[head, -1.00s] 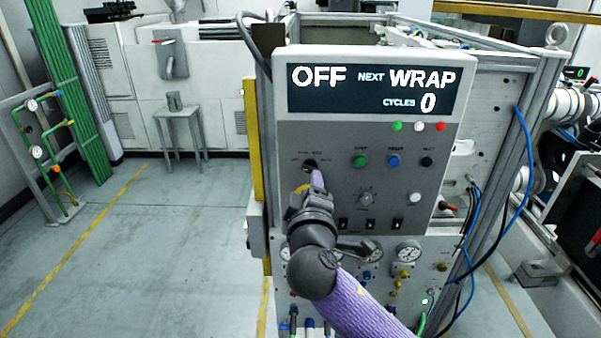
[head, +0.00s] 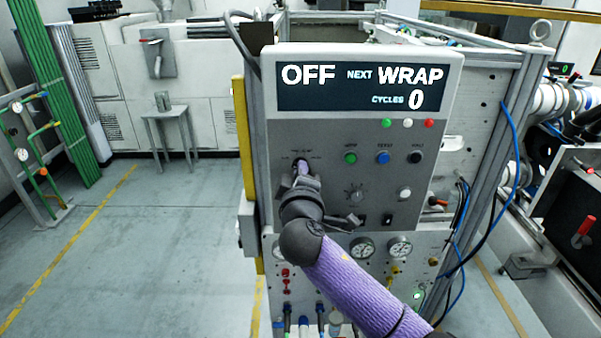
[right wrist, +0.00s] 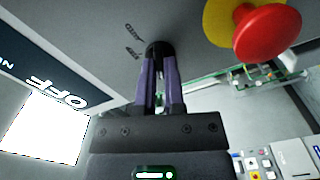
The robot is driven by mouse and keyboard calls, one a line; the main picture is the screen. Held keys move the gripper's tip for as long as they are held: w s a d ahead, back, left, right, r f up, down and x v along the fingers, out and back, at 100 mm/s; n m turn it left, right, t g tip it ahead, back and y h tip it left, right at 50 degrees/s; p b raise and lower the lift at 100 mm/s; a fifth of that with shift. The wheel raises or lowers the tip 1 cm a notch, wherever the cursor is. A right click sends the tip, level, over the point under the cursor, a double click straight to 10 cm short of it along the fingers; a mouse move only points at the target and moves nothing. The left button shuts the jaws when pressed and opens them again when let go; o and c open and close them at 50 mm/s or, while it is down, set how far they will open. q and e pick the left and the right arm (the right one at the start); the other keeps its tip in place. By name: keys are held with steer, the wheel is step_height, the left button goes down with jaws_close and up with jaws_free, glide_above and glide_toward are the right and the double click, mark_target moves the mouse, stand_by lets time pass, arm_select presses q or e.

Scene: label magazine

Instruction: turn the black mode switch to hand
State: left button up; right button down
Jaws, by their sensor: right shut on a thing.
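The black mode switch (right wrist: 158,49) is a small dark knob on the grey panel, at the top middle of the right wrist view. My right gripper (right wrist: 160,62) is shut on it, its two purple-sided fingers at either side of the knob. In the head view the right gripper (head: 300,168) reaches the panel's left part and mostly hides the switch. The display (head: 362,88) above reads OFF, NEXT WRAP, CYCLES 0. Printed labels near the switch are too small to read. My left gripper is not in view.
Green (head: 350,158), blue (head: 383,158) and black (head: 415,157) buttons sit right of the switch. A grey dial (head: 356,192) and gauges are lower. In the right wrist view a red mushroom button (right wrist: 267,33) on yellow is close by. Open floor lies left of the cabinet.

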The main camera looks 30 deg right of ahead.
steer(key=shift+f+m, duration=0.1)
steer(key=shift+m, duration=0.3)
steer(key=m+b, duration=0.1)
steer(key=m, duration=0.1)
steer(key=shift+m, duration=0.4)
steer(key=shift+m+b, duration=0.4)
steer(key=shift+m, duration=2.2)
